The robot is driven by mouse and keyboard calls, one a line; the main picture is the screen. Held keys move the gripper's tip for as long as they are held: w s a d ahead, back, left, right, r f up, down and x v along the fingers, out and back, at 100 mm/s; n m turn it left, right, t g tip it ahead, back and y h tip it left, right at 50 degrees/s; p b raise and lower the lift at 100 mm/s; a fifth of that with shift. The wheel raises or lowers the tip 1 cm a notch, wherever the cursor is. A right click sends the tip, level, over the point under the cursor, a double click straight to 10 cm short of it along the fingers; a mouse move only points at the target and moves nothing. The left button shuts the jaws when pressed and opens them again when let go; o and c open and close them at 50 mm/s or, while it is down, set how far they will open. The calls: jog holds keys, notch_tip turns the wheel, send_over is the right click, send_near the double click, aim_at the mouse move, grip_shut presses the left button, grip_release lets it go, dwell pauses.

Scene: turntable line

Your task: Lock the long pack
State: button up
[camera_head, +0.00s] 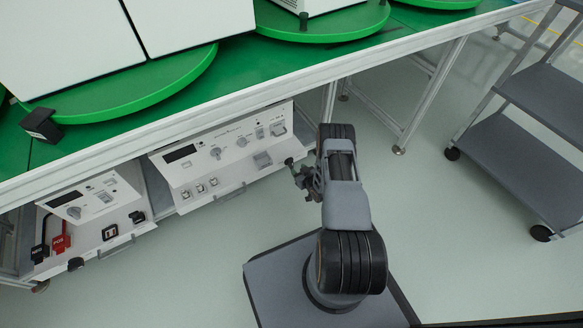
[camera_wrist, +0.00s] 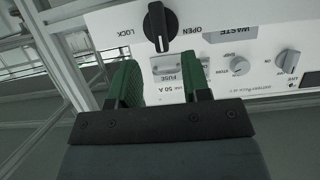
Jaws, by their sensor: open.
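In the wrist view a black rotary knob (camera_wrist: 160,24) sits on a white panel (camera_wrist: 205,75), with LOCK printed to its left and OPEN to its right. Its grip stands roughly upright between the two words. My gripper (camera_wrist: 160,78) has green fingers spread apart, with nothing held, just below the knob and apart from it. In the head view my gripper (camera_head: 301,180) is beside the right end of the wider white control panel (camera_head: 190,165) under the bench.
In the wrist view a fuse holder (camera_wrist: 170,66) marked 50 A, small dials and a WASTE label are near the knob. Green turntables (camera_head: 150,92) with white boxes stand on the bench above. A second panel (camera_head: 90,190) is left, a grey cart (camera_head: 525,150) right.

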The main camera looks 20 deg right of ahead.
aim_at(292, 165)
jog(key=b+x, duration=0.2)
jog(key=x, duration=0.4)
jog(key=shift+w+a+f, duration=0.1)
jog(key=shift+w+f, duration=0.05)
jog(key=shift+w, duration=0.05)
jog(key=shift+c, duration=0.4)
grip_shut()
